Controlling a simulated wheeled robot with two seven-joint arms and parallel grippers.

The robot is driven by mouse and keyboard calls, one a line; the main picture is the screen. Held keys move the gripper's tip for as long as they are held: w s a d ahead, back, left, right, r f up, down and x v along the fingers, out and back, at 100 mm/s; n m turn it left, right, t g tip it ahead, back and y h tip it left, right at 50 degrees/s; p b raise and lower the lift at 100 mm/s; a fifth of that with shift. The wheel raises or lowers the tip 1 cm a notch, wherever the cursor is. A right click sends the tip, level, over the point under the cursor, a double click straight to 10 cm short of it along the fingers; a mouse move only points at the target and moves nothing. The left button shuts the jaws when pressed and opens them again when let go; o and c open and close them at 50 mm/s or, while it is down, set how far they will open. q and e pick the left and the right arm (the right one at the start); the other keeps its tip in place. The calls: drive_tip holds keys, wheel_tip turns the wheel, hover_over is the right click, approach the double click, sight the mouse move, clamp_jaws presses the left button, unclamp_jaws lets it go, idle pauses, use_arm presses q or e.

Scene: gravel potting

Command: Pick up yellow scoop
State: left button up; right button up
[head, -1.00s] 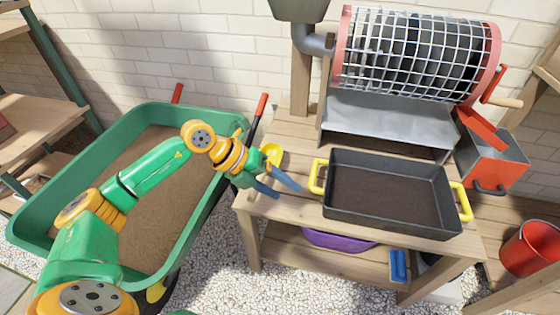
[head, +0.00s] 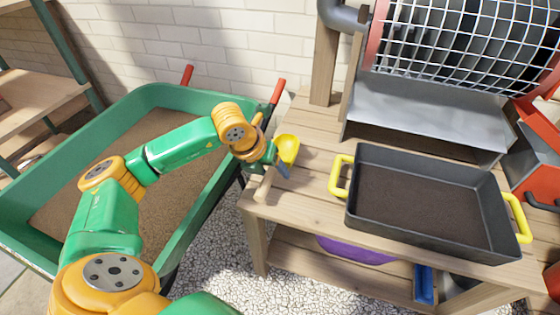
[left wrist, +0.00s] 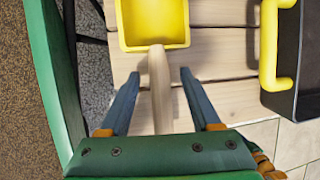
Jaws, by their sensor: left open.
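The yellow scoop (head: 287,148) lies on the wooden bench near its left edge, its wooden handle (head: 263,186) toward the front. In the left wrist view, the scoop's yellow pan (left wrist: 153,22) is at the top and its wooden handle (left wrist: 159,90) runs down between the fingers. My left gripper (head: 273,172) is at the scoop. In the left wrist view, its two blue fingers (left wrist: 160,95) are apart, one on each side of the handle, with gaps showing. My right gripper is not in view.
A dark tray (head: 430,205) with yellow handles stands on the bench (head: 308,205) to the right of the scoop. A green wheelbarrow (head: 190,235) of brown soil is at the left. A mesh drum (head: 470,40) is behind. A purple bowl (head: 352,250) is on the lower shelf.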

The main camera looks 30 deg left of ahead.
use_arm(q)
clamp_jaws()
idle(1.3)
